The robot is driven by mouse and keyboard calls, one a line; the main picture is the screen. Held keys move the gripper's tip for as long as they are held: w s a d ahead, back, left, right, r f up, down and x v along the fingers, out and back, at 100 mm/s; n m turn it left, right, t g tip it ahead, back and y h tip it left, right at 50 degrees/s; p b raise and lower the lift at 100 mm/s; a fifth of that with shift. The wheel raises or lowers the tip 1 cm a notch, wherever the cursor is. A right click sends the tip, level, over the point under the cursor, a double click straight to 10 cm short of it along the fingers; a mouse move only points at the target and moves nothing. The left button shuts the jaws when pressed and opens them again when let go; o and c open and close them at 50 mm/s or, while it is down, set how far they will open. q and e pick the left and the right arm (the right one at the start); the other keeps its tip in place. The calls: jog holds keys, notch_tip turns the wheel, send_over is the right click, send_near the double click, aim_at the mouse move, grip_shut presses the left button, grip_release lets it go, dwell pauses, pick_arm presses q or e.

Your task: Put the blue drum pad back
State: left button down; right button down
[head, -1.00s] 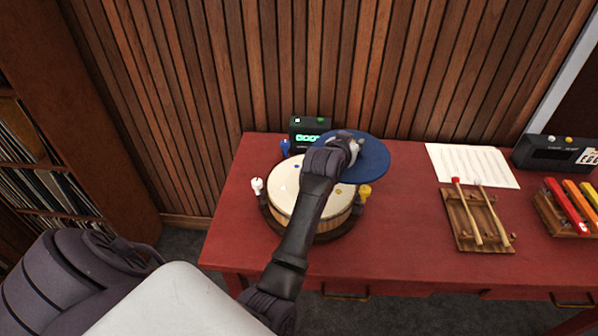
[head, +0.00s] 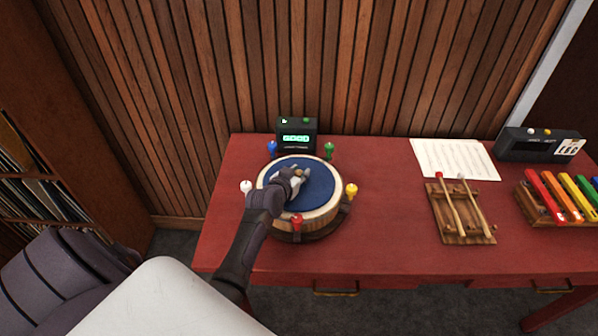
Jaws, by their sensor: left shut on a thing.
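The blue drum pad (head: 318,184) is a round dark blue disc. It lies over the top of the wooden drum (head: 322,219), inside its pale rim, and looks level. My left gripper (head: 298,175) is at the middle of the pad, shut on it; the hand hides part of the pad and the drum's left side. Whether the pad rests fully on the drumhead I cannot tell. My right gripper is not in view.
Coloured pegs, such as the yellow one (head: 351,190), ring the drum. A small device with a green display (head: 296,136) stands behind it. A mallet rack (head: 459,213), sheet music (head: 455,160) and coloured bars (head: 562,197) are to the right on the red table (head: 390,240).

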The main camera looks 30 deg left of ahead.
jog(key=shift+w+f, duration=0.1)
pick_arm(q)
jog(key=c, duration=1.3)
grip_release()
jog(key=shift+d+f, duration=0.1)
jog(key=o, duration=0.4)
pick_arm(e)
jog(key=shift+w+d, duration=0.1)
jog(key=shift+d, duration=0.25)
pick_arm(q)
jog(key=shift+s+r, duration=0.1)
jog(key=shift+r, duration=0.1)
jog(key=v, duration=1.2)
jog(key=shift+b, duration=0.4)
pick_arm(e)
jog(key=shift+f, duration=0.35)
pick_arm(q)
jog(key=shift+f, duration=0.15)
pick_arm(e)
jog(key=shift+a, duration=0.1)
